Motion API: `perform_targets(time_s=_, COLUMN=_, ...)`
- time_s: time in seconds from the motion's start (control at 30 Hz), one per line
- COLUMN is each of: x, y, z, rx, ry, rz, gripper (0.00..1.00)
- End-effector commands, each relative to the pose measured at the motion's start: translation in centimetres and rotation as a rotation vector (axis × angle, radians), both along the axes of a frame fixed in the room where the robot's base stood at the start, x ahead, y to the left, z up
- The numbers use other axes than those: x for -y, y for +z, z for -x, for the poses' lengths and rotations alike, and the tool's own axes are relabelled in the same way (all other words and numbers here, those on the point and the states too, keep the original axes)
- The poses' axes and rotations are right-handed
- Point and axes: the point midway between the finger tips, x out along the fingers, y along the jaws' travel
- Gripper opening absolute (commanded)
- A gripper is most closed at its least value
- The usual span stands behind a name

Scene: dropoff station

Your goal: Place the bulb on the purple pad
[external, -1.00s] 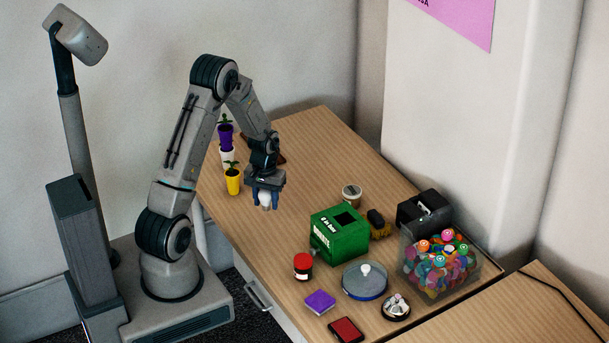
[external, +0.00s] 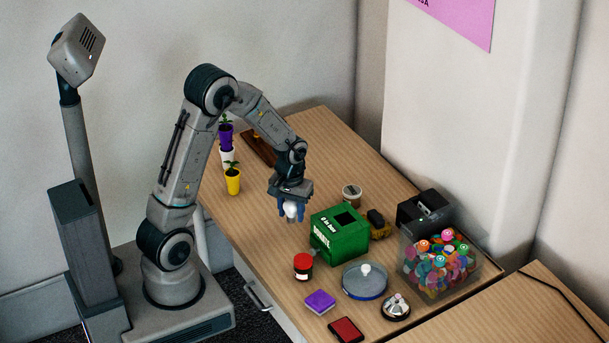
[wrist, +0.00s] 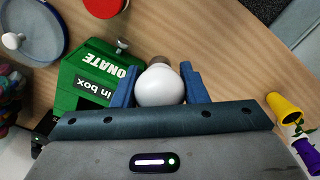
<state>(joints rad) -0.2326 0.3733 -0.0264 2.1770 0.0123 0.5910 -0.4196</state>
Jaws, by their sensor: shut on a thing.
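My gripper (external: 291,208) is shut on a white bulb (external: 291,210) and holds it above the table, left of the green donation box. In the wrist view the bulb (wrist: 160,85) sits between the two blue fingers (wrist: 159,88), its metal base pointing away from the palm. The purple pad (external: 320,301) lies flat near the table's front edge, in front of the red-lidded jar. Nothing lies on it. I do not see the pad in the wrist view.
A green donation box (external: 339,236) stands beside my gripper. A red-lidded jar (external: 303,265), a round blue-rimmed dish (external: 365,281) and a red pad (external: 346,330) surround the purple pad. Potted plants (external: 232,179) stand at the left edge. The table's far middle is clear.

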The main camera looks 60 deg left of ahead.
Motion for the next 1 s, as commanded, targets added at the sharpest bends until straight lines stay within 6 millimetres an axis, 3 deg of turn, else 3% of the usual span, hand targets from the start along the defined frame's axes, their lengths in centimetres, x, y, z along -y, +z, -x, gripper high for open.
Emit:
perform_targets(time_s=0.03, x=2.2, y=-0.1, z=-0.1, rx=0.003, ry=-0.046, rz=0.0, gripper=0.25)
perform_targets(time_s=0.27, x=11.1, y=0.7, z=1.0, rx=0.002, ry=-0.236, rz=0.004, gripper=0.25)
perform_targets(time_s=0.6, x=22.6, y=1.7, z=6.3, rx=0.001, ry=-0.512, rz=0.002, gripper=0.25)
perform_targets(time_s=0.8, x=27.1, y=2.1, z=10.1, rx=0.001, ry=-0.647, rz=-0.001, gripper=0.25)
perform_targets(time_s=1.0, x=29.0, y=2.4, z=12.5, rx=0.0, ry=-0.717, rz=-0.004, gripper=0.25)
